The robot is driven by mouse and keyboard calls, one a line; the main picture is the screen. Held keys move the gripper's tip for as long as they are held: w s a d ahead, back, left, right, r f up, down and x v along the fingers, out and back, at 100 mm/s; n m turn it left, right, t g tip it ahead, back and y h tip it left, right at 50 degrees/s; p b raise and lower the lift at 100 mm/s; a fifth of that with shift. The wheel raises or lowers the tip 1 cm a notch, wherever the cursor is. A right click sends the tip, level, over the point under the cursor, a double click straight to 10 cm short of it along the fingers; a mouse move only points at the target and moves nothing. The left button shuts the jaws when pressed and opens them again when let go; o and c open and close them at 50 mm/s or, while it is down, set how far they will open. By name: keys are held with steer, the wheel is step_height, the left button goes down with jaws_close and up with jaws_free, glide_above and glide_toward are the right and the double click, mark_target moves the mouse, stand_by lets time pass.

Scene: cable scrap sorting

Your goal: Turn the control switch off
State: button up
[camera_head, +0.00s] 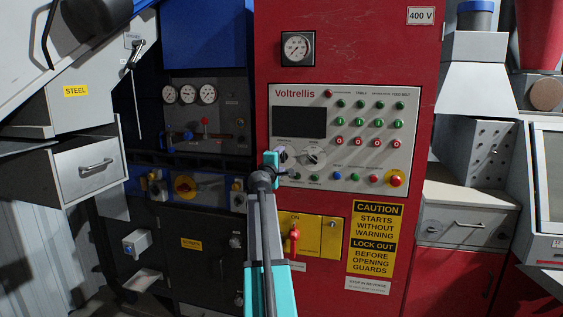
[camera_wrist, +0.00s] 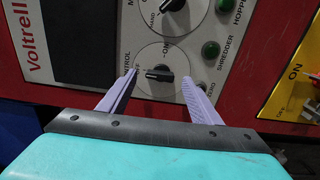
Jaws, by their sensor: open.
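The control switch is a black rotary knob on a pale round plate, on the grey Voltrellis panel. In the wrist view the knob (camera_wrist: 159,73) lies between my fingertips, its bar roughly level in the picture, with "ON" printed above it. In the head view the switch (camera_head: 283,155) is partly hidden by my gripper (camera_head: 272,162), at the panel's lower left. In the wrist view my gripper (camera_wrist: 159,79) is open, one pale finger on each side of the knob. I cannot tell whether the fingers touch it.
A larger selector dial (camera_head: 313,157) sits just right of the switch. Green and red buttons (camera_head: 359,123) fill the panel's right side, with a red emergency button (camera_head: 396,180) below. A yellow plate with a red handle (camera_head: 294,238) is below the panel.

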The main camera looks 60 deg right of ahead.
steer(key=b+v, duration=0.2)
steer(key=v, duration=1)
steer(key=shift+w, duration=0.1)
stand_by(0.5)
